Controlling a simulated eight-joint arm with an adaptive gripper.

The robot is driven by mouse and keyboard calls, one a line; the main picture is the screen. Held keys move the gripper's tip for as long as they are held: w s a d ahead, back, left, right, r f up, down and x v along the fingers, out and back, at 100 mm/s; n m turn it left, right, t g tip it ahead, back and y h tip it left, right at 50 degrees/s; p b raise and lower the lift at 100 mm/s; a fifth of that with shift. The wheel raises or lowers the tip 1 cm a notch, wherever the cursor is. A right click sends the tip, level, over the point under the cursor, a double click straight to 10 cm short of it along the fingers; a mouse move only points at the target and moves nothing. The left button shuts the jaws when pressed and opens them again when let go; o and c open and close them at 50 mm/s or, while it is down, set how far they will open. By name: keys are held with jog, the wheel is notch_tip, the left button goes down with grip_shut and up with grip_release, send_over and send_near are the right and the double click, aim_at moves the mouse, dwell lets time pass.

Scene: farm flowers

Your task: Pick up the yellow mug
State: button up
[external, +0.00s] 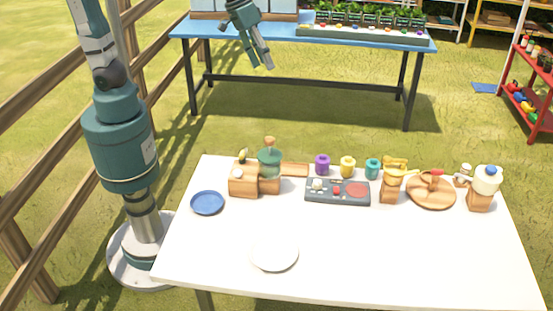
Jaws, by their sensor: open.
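The yellow mug (347,167) stands near the back of the white table (400,265). It is between a purple mug (322,164) on its left and a teal mug (372,168) on its right, behind a dark tray. My gripper (262,60) is open and empty. It shows high in the view, in front of the blue table in the background, up and to the left of the yellow mug and well apart from it.
The dark tray (337,199) holds small items in front of the mugs. Wooden pieces and a green jar (269,163) stand left; a wooden figure (392,185) and round board (431,203) stand right. A blue plate (207,203) and white plate (274,253) lie nearer. The front right is clear.

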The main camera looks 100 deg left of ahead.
jog(key=w+d+f+n+g, duration=0.1)
jog(key=w+d+f+n, duration=0.15)
jog(key=w, duration=0.75)
jog(key=n+g, duration=0.3)
jog(key=n, duration=0.5)
send_near(348, 161)
jog(key=shift+a+f+p, duration=0.4)
jog(key=shift+a, duration=0.2)
jog(key=shift+w+d+f+n, duration=0.1)
jog(key=shift+w+f+n, duration=0.2)
jog(key=shift+f, duration=0.3)
jog(key=shift+f, duration=1.3)
jog(key=shift+s+f+b, duration=0.1)
jog(key=shift+f+b, duration=0.3)
jog(key=shift+f, duration=2.2)
